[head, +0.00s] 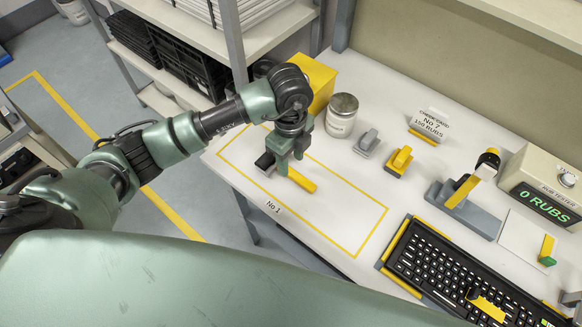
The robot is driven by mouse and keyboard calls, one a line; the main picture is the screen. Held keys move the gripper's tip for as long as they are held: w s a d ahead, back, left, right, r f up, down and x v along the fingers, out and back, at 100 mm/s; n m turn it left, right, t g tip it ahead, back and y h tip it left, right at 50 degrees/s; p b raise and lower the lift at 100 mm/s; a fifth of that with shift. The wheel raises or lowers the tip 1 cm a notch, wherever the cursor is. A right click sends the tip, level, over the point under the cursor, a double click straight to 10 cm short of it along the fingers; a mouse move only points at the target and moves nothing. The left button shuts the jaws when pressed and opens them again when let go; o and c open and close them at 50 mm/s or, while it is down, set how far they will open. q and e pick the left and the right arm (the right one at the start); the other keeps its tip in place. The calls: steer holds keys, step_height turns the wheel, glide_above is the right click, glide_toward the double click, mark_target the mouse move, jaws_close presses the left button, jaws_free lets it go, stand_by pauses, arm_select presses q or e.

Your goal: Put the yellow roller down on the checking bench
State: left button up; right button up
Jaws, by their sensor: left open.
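The yellow roller lies on the white checking bench (335,258), inside the yellow-outlined area marked No 1. Its yellow handle (303,182) points to the lower right, and a dark head (264,161) shows on the other side of my gripper. My left gripper (290,164) is open, with its green fingers down at the roller's middle. The fingers hide that part of the roller, and I cannot tell whether they touch it. My right gripper is not in view.
A yellow box (318,80) and a metal tin (342,115) stand close behind the gripper. Grey (367,141) and yellow (399,161) small blocks stand to the right. A black keyboard (450,265) lies at the front right, with another yellow-handled tool (488,309) on it. The outlined area's right part is clear.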

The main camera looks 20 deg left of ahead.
mark_target(291, 171)
arm_select(q)
step_height(291, 171, up, 8)
steer(key=b, duration=0.1)
stand_by(0.4)
